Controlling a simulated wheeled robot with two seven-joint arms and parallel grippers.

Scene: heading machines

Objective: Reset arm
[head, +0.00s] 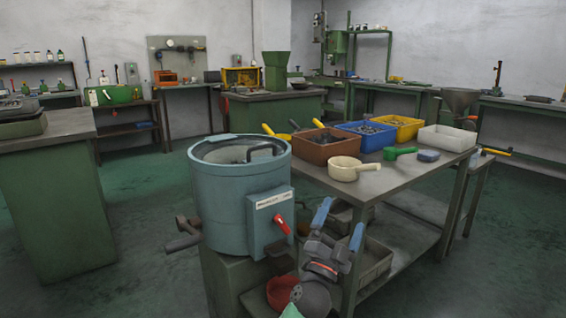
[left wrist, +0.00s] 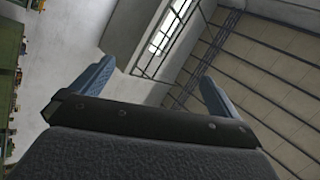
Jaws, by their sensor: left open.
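My left gripper (head: 341,215) is in the lower middle of the head view, with its two blue fingers apart and pointing up. Nothing is between the fingers. It is in front of the workbench (head: 395,183) and to the right of the blue-grey round machine (head: 220,200). In the left wrist view the gripper (left wrist: 156,72) is open and empty, with the ceiling and a window (left wrist: 165,30) beyond it. My right gripper is not in view.
The workbench holds a brown bin (head: 325,150), a blue bin (head: 366,141), a yellow bin (head: 409,129), a white bin (head: 447,138) and a cream scoop (head: 342,173). A grey tray (head: 375,265) is on its lower shelf. Open floor (head: 500,250) lies to the right.

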